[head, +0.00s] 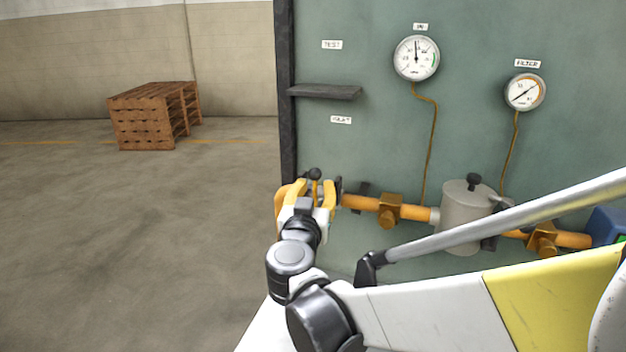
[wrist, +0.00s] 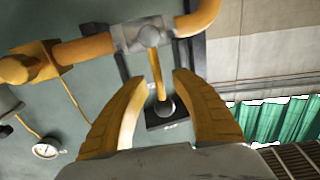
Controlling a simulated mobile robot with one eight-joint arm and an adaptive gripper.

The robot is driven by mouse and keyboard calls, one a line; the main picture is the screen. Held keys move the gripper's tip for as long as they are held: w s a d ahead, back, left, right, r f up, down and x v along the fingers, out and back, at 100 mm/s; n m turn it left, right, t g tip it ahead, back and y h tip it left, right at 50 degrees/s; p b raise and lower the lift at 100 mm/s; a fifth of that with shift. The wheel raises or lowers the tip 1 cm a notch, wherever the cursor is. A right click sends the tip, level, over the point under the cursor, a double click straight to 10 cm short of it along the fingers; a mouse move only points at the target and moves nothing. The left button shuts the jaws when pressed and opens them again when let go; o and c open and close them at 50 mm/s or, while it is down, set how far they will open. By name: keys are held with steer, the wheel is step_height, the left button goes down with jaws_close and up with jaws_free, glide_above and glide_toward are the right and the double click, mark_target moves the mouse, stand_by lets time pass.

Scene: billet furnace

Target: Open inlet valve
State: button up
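The inlet valve shows in the wrist view as a grey body (wrist: 143,34) on the orange pipe. Its yellow lever (wrist: 154,70) ends in a dark ball knob (wrist: 165,107). My gripper (wrist: 158,77) is open, with one yellow finger on each side of the lever and a gap to both. In the head view my gripper (head: 307,196) is at the left end of the pipe, by the panel's edge. The dark knob (head: 315,174) shows at its fingers there. The gripper hides most of the valve in that view. An inlet label (head: 341,120) is on the panel above.
The orange pipe (head: 360,203) runs right to a grey filter canister (head: 468,212). Two gauges, the inlet one (head: 416,58) and the filter one (head: 525,92), hang above. A dark shelf (head: 325,92) juts from the panel. Wooden pallets (head: 150,118) stand far left on open floor.

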steer(key=shift+c, duration=0.4)
jaws_close()
steer(key=shift+w+a, duration=0.1)
steer(key=shift+w+a+f+n+g+p, duration=0.2)
steer(key=shift+a+n, duration=0.25)
steer(key=shift+n, duration=0.5)
steer(key=shift+w+a+f+n+g+p, duration=0.15)
steer(key=shift+a+n+p, duration=0.25)
steer(key=shift+n, duration=0.5)
steer(key=shift+w+a+f+n+g+p, duration=0.1)
steer(key=shift+a+n+g+p, duration=0.15)
steer(key=shift+a+n, duration=0.5)
steer(key=shift+d+n, duration=0.25)
steer(key=shift+n, duration=0.05)
steer(key=shift+o, duration=0.4)
jaws_free()
